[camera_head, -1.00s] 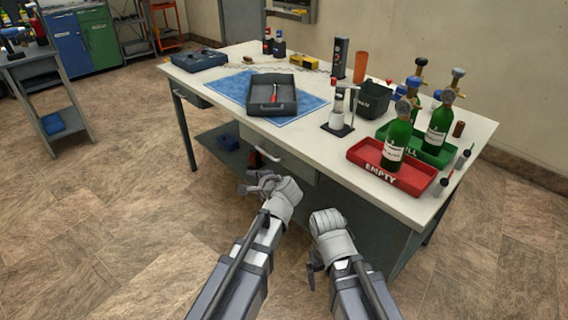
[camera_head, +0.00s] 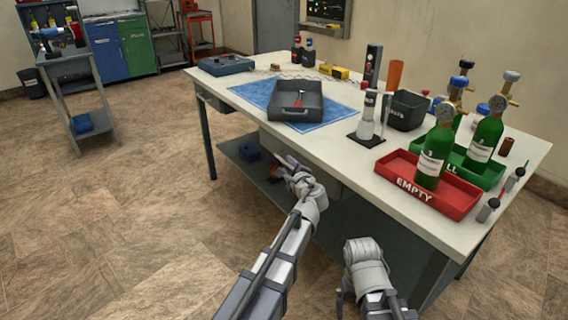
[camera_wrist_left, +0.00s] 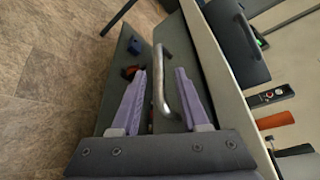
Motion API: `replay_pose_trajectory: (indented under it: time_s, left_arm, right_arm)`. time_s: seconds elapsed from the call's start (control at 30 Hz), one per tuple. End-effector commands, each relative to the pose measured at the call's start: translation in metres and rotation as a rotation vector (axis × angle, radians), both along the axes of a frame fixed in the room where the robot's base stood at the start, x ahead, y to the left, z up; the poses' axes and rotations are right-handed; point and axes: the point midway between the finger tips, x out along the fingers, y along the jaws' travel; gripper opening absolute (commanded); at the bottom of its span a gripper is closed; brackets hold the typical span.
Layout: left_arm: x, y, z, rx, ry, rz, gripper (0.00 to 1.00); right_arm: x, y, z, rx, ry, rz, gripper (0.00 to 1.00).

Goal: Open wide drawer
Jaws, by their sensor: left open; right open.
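The wide drawer (camera_head: 325,177) is a grey front under the worktop and looks shut. Its curved metal handle (camera_wrist_left: 162,85) shows in the left wrist view, between the spread fingers of my left gripper (camera_wrist_left: 159,74). In the head view my left gripper (camera_head: 288,166) is at the drawer front, and hides the handle there. The left gripper is open; I cannot tell whether either finger touches the handle. My right gripper (camera_head: 343,298) is open and empty, low in front of the table, away from the drawer, with its fingers partly hidden by its wrist.
The white-topped table (camera_head: 340,155) carries a grey tray (camera_head: 297,113) on a blue mat, a red tray (camera_head: 455,200) with a green bottle, and a dark bin (camera_head: 407,110). A lower shelf (camera_head: 232,150) is beneath. Open floor (camera_head: 130,220) lies to the left.

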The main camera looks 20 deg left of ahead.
Motion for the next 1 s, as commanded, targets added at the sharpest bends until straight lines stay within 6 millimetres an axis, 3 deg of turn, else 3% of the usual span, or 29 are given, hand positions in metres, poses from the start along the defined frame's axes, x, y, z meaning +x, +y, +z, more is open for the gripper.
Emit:
replay_pose_trajectory:
  time_s: [0.1,0.3,0.6,1.0]
  left_arm:
    - [0.019,0.010,-0.006,-0.001,0.000,0.002,0.45]
    - [0.039,0.024,-0.011,-0.002,0.000,0.000,0.45]
    - [0.040,0.026,-0.011,-0.002,0.000,0.000,0.43]
    - [0.039,0.025,-0.011,-0.002,0.000,0.000,0.00]
  right_arm:
    - [0.000,0.000,-0.006,-0.001,0.000,0.000,0.94]
    - [0.000,0.000,-0.011,-0.001,0.000,0.001,0.94]
    - [0.000,0.000,-0.010,-0.001,0.000,0.001,0.94]
    - [0.000,0.000,-0.010,-0.001,0.000,0.001,0.94]
